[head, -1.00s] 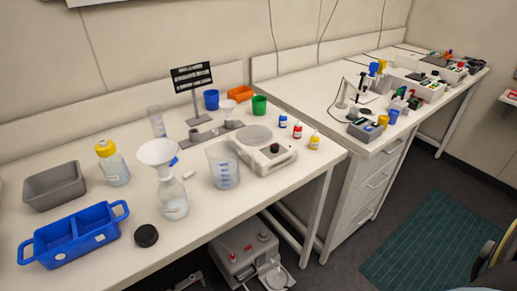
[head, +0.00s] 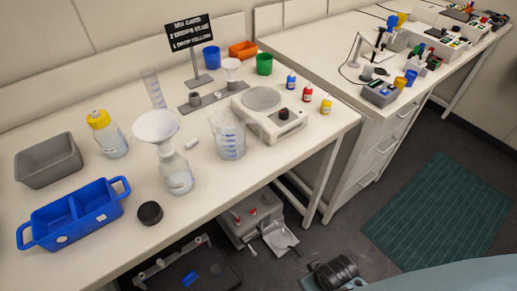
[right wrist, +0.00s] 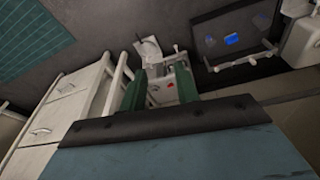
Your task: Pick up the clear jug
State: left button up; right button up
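The clear jug (head: 228,138) is a see-through beaker with blue markings. It stands upright on the white bench in the head view, left of the white stirrer plate and right of a funnel-topped bottle. Neither gripper shows in the head view. In the right wrist view the two dark green fingers of my right gripper (right wrist: 160,88) are apart with nothing visible between them. They point towards the floor area and equipment under the bench. The jug is not visible in that view. My left gripper is in neither view.
The white stirrer (head: 270,112), clear bottle with white funnel (head: 157,126), black cap (head: 150,213) and blue tray (head: 72,219) surround the jug's area. A sign (head: 191,35) stands behind. The bench (head: 215,193) is bare in front of the jug.

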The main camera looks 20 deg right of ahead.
aim_at(261, 131)
jog(key=w+d+r+n+t+h, duration=0.1)
jog(key=w+r, duration=0.1)
jog(key=r, duration=0.6)
jog(key=w+r+n+t, duration=0.1)
jog(key=w+r, duration=0.1)
jog(key=r, duration=0.6)
jog(key=w+d+r+n+t+h, duration=0.3)
jog(key=w+r+n+t+h, duration=0.1)
jog(key=w+r+n, duration=0.3)
jog(key=w+a+r+n+t+y, duration=0.25)
jog(key=w+a+n+t, duration=0.2)
jog(key=n, duration=0.75)
jog(key=w+a+r+n+t+y, duration=0.1)
jog(key=w+a+r+n+t, duration=0.3)
jog(key=n, duration=0.7)
jog(key=shift+n+t, duration=0.45)
jog(key=shift+n, duration=0.05)
jog(key=w, duration=0.2)
jog(key=w+f, duration=0.1)
jog(key=w, duration=0.1)
jog(key=w+p, duration=0.1)
jog(key=w, duration=0.2)
jog(key=shift+a+f, duration=0.15)
jog(key=shift+a, duration=0.2)
jog(key=w, duration=0.5)
jog(key=shift+w+a+r, duration=0.2)
jog(key=shift+r, duration=0.15)
jog(key=shift+w, duration=0.45)
